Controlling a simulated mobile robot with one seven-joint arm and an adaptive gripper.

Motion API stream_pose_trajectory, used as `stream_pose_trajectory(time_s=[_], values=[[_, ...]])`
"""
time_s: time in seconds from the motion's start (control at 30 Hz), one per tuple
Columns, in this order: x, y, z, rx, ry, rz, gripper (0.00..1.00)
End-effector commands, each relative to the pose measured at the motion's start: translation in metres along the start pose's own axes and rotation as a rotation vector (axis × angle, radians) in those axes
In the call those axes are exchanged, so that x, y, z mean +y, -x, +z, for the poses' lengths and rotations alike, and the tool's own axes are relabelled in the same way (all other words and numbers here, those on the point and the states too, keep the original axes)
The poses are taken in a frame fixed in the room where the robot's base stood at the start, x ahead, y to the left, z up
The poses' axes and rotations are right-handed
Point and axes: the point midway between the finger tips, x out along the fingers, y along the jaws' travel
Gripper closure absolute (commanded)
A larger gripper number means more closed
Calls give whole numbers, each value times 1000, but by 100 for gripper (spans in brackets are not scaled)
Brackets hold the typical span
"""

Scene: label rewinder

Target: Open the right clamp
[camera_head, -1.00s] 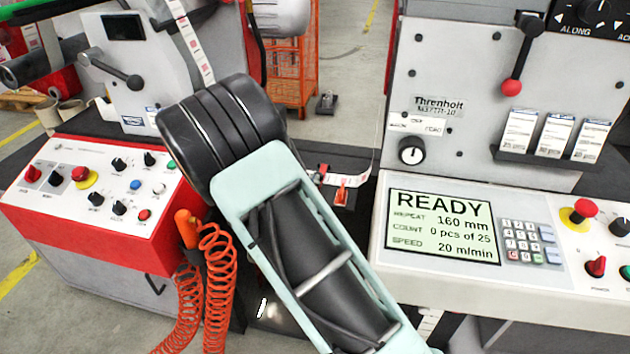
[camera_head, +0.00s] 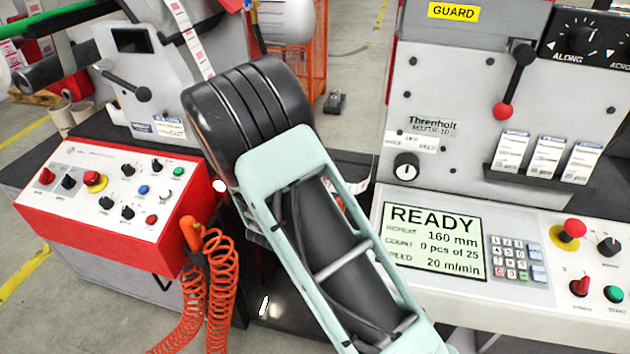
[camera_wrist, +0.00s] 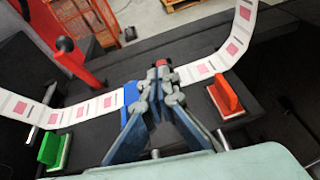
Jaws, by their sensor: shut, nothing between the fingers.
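The right clamp (camera_wrist: 226,97), with an orange-red lever on a pale base, sits beside the label web (camera_wrist: 198,70) at the right of the wrist view. Its lever stands up from the base. A green clamp (camera_wrist: 53,150) stands at the left, near the web's left part. My gripper (camera_wrist: 155,88) is shut and empty between the two clamps, nearer the right one, with a visible gap to it. In the head view my arm covers my gripper and nearly all of the right clamp.
A blue part (camera_wrist: 131,93) and a small red-topped part (camera_wrist: 161,64) are close to my fingers. A red bracket with a black knob (camera_wrist: 65,44) rises at the left. The control box (camera_head: 110,195) and READY display panel (camera_head: 435,240) flank my arm.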

Motion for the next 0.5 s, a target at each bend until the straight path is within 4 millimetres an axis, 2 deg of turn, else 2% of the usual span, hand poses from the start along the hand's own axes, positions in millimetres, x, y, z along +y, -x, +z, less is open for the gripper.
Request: stream_pose_trajectory(time_s=[0.5], values=[[6,1,14,83,6,-7,100]])
